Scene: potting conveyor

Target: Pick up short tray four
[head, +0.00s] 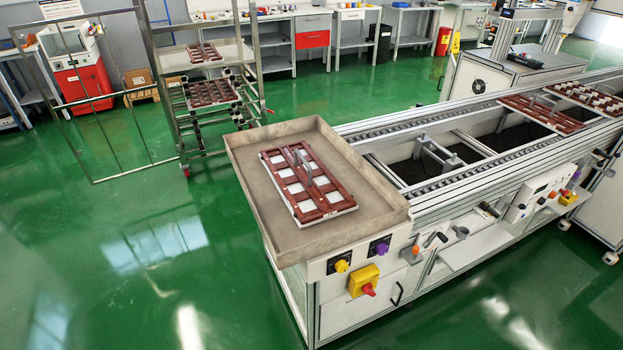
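Several reddish-brown trays with white cells are in the head view; I see no readable number, so I cannot tell which is short tray four. One tray (308,187) with a raised grey handle lies flat in a shallow beige box at the near end of the conveyor. Another tray (540,113) lies across the conveyor at the right, with a further tray (590,96) beyond it. A brown tray (204,53) is on the rack's upper shelf, and more brown trays (208,93) are on the shelf below. Neither of my grippers is in view.
The beige box (375,190) has a raised rim and bare floor around its tray. The conveyor (400,130) runs back to the right; knobs and switches (363,280) line its front. A metal rack (258,60) stands behind. Open green floor (130,260) lies at the left.

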